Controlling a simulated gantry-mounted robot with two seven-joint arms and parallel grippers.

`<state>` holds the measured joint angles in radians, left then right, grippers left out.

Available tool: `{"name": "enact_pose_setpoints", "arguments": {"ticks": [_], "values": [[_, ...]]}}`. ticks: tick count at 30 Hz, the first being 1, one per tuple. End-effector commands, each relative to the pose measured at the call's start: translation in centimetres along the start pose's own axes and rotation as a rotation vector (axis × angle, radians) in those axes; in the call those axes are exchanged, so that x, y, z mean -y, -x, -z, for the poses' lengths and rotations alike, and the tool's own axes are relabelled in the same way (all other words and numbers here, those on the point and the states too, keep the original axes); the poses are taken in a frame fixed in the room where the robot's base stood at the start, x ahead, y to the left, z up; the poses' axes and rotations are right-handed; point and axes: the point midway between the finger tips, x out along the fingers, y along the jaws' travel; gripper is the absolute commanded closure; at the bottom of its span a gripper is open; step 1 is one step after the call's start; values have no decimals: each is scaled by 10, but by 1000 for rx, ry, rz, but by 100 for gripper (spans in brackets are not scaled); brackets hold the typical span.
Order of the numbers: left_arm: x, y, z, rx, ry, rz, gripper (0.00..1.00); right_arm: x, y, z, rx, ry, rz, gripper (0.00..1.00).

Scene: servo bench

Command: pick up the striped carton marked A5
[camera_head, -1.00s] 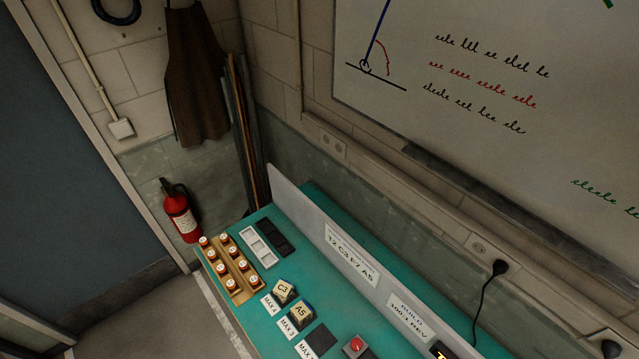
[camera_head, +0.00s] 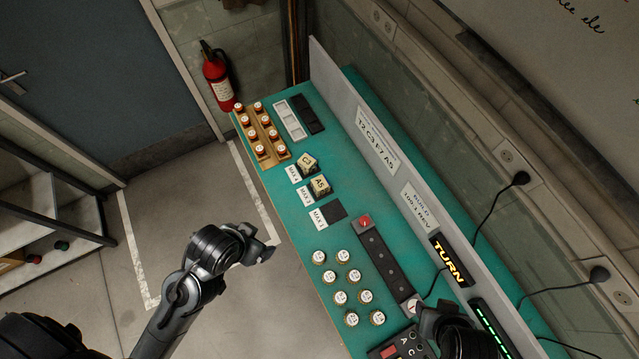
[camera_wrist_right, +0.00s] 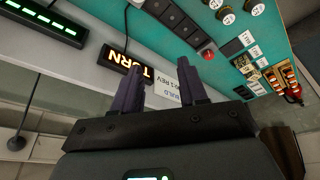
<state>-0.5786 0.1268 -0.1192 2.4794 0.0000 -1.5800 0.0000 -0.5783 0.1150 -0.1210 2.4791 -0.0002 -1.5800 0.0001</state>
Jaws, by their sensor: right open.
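The carton marked A5 (camera_head: 320,185) stands on the green bench in the head view, cream on top with darker sides. It is too small to make out its stripes clearly. A second carton (camera_head: 307,163), whose mark looks like C3, stands close behind it. My right gripper (camera_wrist_right: 160,88) is open in the right wrist view, with nothing between its two purple fingers. It is well apart from the cartons, which are small at the right of that view.
A wooden rack of bottles (camera_head: 262,135) and a white tray (camera_head: 290,119) stand at the bench's far end. A dark empty pad (camera_head: 334,209) lies nearer than A5. Several round caps (camera_head: 340,298), a red button (camera_head: 365,221) and an upright panel (camera_head: 400,170) are nearby.

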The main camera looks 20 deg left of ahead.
Motion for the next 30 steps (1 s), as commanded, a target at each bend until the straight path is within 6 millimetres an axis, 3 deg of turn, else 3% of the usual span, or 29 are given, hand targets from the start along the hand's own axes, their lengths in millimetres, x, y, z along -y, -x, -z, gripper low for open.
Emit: {"name": "enact_pose_setpoints", "arguments": {"ticks": [4, 13, 23, 30], "values": [[0, 0, 0, 0, -1, 0, 11, 0, 0, 0, 0, 0, 0, 56], [-1, 0, 0, 0, 2, -3, 11, -1, 0, -1, 2, 3, -3, 11], [-4, 0, 0, -1, 11, -11, 11, -2, 0, 2, -11, 4, -6, 11], [-4, 0, 0, 0, 10, -12, 11, -4, -3, 23, -128, -17, -6, 11]]}}
